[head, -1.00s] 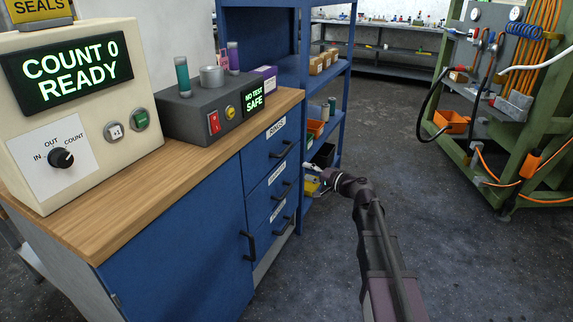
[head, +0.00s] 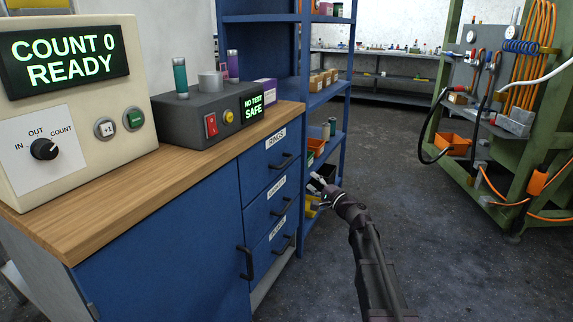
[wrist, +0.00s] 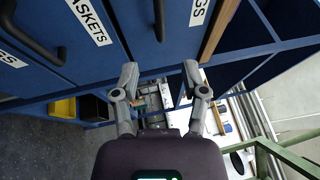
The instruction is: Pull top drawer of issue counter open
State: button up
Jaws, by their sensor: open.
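The blue issue counter (head: 165,255) with a wooden top stands at the left in the head view. Its top drawer (head: 258,165), labelled RINGS, is shut flush with the front. A dark bar handle (head: 282,161) is on it. My gripper (head: 317,181) is to the right of the drawers, a little apart from them. In the wrist view the fingers of my gripper (wrist: 160,76) are spread and empty. The top drawer's handle (wrist: 160,20) lies beyond the fingertips, roughly in line with the gap between them. No contact shows.
Two lower drawers sit below, the middle one (head: 262,205) labelled GASKETS in the wrist view. A cabinet door handle (head: 246,262) is lower left. A blue shelf rack (head: 304,75) stands close behind the counter. Open floor (head: 430,235) lies to the right, before a green frame (head: 450,60).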

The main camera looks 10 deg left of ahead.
aim_at(287, 160)
jog(key=shift+w+a, duration=0.1)
jog(key=shift+w, duration=0.05)
jog(key=p+x, duration=0.2)
jog(key=x, duration=1.1)
jog(key=shift+w+a+r, duration=0.1)
jog(key=shift+a+r, duration=0.05)
grip_shut()
